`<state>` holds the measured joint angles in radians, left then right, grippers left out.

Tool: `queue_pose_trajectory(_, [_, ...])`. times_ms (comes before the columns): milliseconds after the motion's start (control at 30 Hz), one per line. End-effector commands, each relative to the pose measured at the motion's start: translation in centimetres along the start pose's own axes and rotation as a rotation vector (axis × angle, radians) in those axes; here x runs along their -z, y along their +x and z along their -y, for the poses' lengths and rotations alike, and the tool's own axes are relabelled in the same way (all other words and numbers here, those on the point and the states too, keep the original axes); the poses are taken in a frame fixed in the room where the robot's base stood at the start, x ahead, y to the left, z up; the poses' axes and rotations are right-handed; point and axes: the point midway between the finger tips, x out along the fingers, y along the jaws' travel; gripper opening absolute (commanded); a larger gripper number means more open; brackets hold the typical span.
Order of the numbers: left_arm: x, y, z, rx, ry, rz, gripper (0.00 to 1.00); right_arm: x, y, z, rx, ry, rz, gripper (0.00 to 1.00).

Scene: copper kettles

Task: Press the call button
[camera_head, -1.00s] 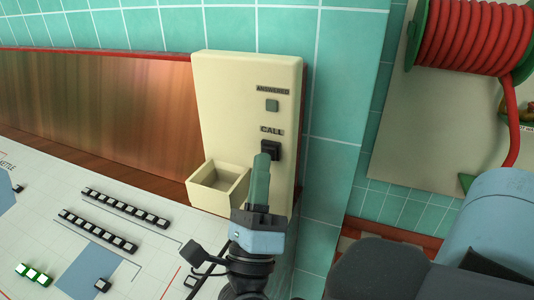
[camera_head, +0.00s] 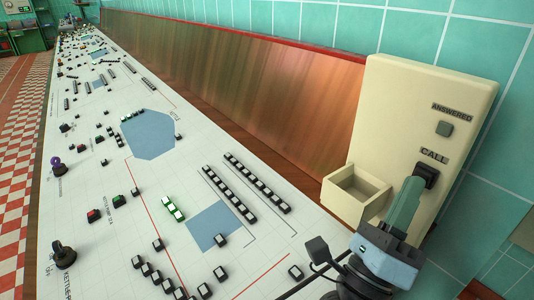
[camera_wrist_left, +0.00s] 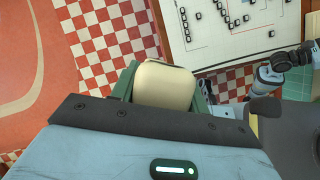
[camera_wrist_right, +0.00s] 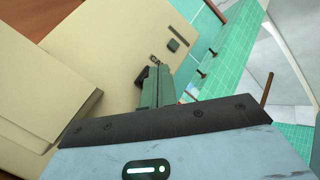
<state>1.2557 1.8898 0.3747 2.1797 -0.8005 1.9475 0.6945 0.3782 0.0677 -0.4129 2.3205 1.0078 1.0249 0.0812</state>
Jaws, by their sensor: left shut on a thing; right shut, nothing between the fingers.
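The call button (camera_head: 428,170) is a dark square on the cream wall box (camera_head: 388,105), under the word CALL. My right gripper (camera_head: 413,186) is shut and empty, its green fingers pointing up at the button. In the head view the fingertips overlap the button's lower left edge; I cannot tell whether it is pressed in. In the right wrist view the shut fingers (camera_wrist_right: 157,76) reach the dark button (camera_wrist_right: 142,76), partly hiding it. The square under ANSWERED (camera_head: 444,128) looks dull green. My left gripper (camera_wrist_left: 165,80) shows only in its wrist view, shut on a cream rounded object (camera_wrist_left: 163,85).
An open cream tray (camera_head: 356,194) juts from the box beside my right gripper. A long white control desk (camera_head: 150,205) with many small black switches and knobs runs left. Behind it stands a copper-brown panel (camera_head: 230,70). Teal tiled wall (camera_head: 490,220) lies right.

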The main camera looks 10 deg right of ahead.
Motion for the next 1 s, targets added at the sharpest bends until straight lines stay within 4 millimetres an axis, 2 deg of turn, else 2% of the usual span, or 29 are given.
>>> queue_pose_trajectory(33, [0.0, -0.1, 0.0, 0.0, 0.0, 0.002, 0.01, 0.3, 0.5, 0.2, 0.015, -0.006, -0.014, 0.0])
queue_pose_trajectory(167, [0.0, -0.1, 0.0, 0.0, 0.0, 0.001, 0.01, 0.2, 0.3, 0.2, 0.011, -0.005, -0.012, 0.0])
queue_pose_trajectory(700, [0.0, 0.3, 0.0, 0.001, 0.0, -0.003, 0.01, -2.1, -3.0, 2.2, 0.001, -0.005, -0.005, 0.0])
queue_pose_trajectory(1000, [0.0, 0.3, 0.0, 0.0, 0.0, -0.003, 0.01, -2.4, -3.4, 2.4, 0.002, -0.005, -0.004, 0.0])
